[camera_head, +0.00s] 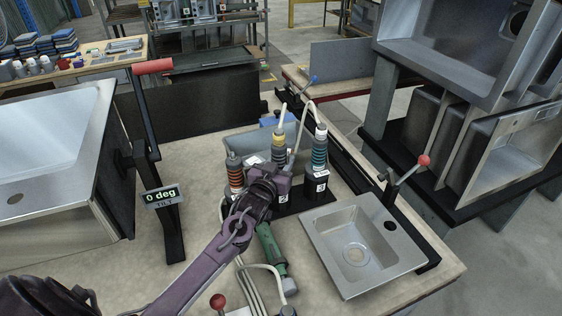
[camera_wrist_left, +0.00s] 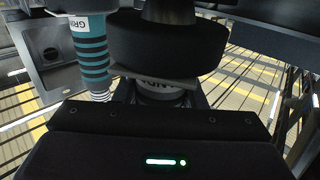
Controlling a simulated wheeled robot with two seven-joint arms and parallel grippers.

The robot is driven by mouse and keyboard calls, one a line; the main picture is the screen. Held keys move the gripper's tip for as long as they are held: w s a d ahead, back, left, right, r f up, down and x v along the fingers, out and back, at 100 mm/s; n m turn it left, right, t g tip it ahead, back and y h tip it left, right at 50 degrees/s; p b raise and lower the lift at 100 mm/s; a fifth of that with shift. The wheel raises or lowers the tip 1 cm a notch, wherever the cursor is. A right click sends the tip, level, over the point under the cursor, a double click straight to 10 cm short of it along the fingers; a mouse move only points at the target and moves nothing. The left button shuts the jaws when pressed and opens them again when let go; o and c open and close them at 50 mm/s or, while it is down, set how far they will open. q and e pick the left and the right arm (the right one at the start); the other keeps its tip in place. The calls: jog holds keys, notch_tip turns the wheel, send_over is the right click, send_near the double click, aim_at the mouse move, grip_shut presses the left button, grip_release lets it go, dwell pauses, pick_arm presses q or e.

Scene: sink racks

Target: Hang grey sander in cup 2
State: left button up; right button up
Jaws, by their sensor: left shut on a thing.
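The grey sander (camera_head: 279,146), with a yellow band near its top, stands upright at the middle of the tool rack, above the block marked 2, cup 2 (camera_head: 284,198). My left gripper (camera_head: 268,181) is shut on it. The gripper hides its lower part, so I cannot tell whether it is seated in the cup. In the left wrist view a dark round body and a pale part with a partly hidden label (camera_wrist_left: 163,90) show between the jaws. My right gripper is not in view.
An orange-banded tool (camera_head: 235,172) stands left of cup 2, and a teal-banded tool (camera_head: 319,152) stands right at block 3. A green tool (camera_head: 271,248) lies in front with hoses. A small sink (camera_head: 362,240) sits right; a large tilted sink (camera_head: 50,150) stands left.

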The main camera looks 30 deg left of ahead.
pick_arm(q)
jog(key=shift+f+b, duration=0.35)
jog(key=shift+f, duration=0.1)
jog(key=o, duration=1.3)
jog(key=shift+c, duration=0.2)
jog(key=shift+o, duration=0.4)
jog(key=shift+f, duration=0.3)
jog(key=s, duration=0.7)
jog(key=shift+s+d+r+b, duration=0.25)
jog(key=shift+s+d+b, duration=0.15)
jog(key=shift+b, duration=0.05)
jog(key=shift+r, duration=0.1)
